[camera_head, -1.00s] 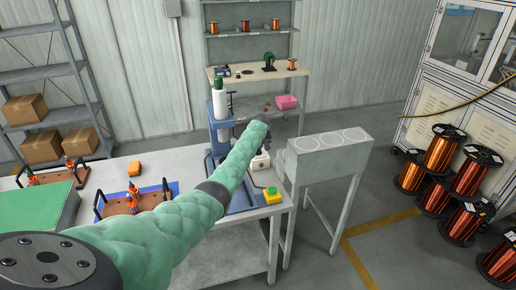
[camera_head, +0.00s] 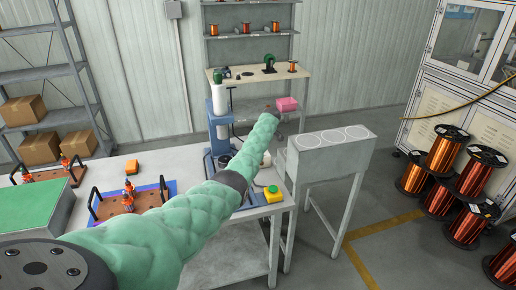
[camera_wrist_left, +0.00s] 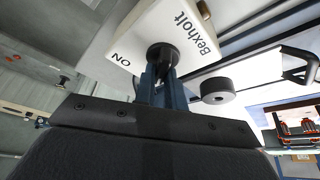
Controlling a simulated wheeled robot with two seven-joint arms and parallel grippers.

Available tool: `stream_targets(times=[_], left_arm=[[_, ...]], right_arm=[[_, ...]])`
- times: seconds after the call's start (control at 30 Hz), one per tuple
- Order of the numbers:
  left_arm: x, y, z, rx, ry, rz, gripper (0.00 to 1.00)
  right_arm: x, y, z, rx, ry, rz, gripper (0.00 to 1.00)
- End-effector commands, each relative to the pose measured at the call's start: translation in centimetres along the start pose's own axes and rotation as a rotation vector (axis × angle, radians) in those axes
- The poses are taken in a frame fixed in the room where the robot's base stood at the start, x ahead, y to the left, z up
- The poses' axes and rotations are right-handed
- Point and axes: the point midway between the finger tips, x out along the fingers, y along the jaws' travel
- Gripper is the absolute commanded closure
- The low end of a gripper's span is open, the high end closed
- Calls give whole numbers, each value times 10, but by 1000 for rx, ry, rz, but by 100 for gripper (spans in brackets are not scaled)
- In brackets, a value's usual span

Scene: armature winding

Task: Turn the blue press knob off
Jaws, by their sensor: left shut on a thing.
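The blue press (camera_head: 217,125) stands on the grey table, its lower part partly hidden by my left arm. In the left wrist view, a white control box (camera_wrist_left: 125,40) lettered "Bexholt" and "ON" carries a round black knob (camera_wrist_left: 161,54). My left gripper (camera_wrist_left: 158,72) is at this knob, with its blue-grey fingers shut on it. A white part of the box (camera_head: 266,160) shows beside my forearm in the head view, where the arm hides the knob and fingers. My right gripper is not in view.
A yellow box with a green button (camera_head: 272,194) sits near the table's right edge. A grey stand (camera_head: 334,155) is close on the right. Copper spools (camera_head: 447,148) are stacked farther right.

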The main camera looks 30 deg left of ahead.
Motion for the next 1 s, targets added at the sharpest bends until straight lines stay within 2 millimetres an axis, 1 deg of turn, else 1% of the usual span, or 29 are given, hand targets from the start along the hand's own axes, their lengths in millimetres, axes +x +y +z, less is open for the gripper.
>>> stream_targets(times=[0.53,0.57,0.6,0.67,1.0], left_arm=[[0,0,0,-23,-1,-9,100],[0,0,0,-23,-1,-9,84],[0,0,0,-22,-1,-9,76],[0,0,0,-22,-1,-9,66],[-2,0,0,-22,0,-8,66]], right_arm=[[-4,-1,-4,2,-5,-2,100],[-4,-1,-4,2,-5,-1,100],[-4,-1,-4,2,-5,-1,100],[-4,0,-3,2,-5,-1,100],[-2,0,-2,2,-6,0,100]])
